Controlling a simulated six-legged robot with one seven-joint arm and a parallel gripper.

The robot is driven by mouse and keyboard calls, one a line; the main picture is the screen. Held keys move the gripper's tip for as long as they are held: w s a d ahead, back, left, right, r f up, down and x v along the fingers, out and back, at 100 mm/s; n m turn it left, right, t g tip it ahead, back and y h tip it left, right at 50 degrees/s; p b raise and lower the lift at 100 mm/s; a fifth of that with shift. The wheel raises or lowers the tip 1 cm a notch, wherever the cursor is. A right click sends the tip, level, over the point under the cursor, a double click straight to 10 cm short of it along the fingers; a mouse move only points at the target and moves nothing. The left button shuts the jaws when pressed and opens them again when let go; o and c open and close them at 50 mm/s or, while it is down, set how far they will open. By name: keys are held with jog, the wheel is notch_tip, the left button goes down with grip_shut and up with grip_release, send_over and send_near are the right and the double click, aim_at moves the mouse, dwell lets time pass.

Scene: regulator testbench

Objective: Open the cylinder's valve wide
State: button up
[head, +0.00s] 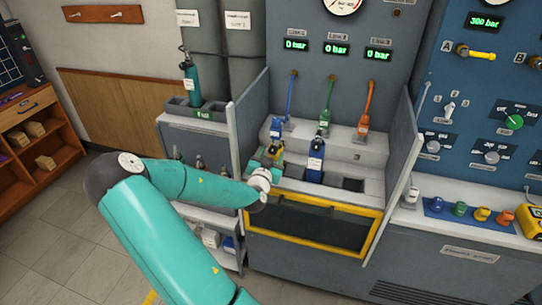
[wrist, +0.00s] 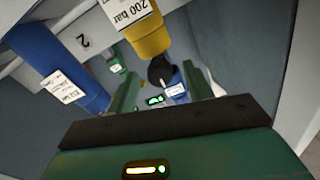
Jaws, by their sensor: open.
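A yellow cylinder (head: 278,149) stands in the bench's left slot in the head view, partly hidden by my gripper. In the wrist view the yellow cylinder (wrist: 147,36) carries a white "200 bar" label. A round black valve knob (wrist: 161,71) sits at its end. My gripper (wrist: 165,90) is open, with one green finger on each side of the knob's line in that view. I cannot tell whether the fingers touch the knob. In the head view my gripper (head: 265,165) is at the yellow cylinder. A blue labelled connector (wrist: 178,88) shows just beyond the knob.
A blue cylinder (head: 316,162) stands close to the right; it also shows in the wrist view (wrist: 55,62). Blue, green and orange hoses (head: 368,105) hang above. Line displays (head: 337,50) read 0 bar. A yellow-framed guard (head: 312,222) is in front; side panels (head: 396,152) flank the bay.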

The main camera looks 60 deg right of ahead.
jog(key=c, duration=1)
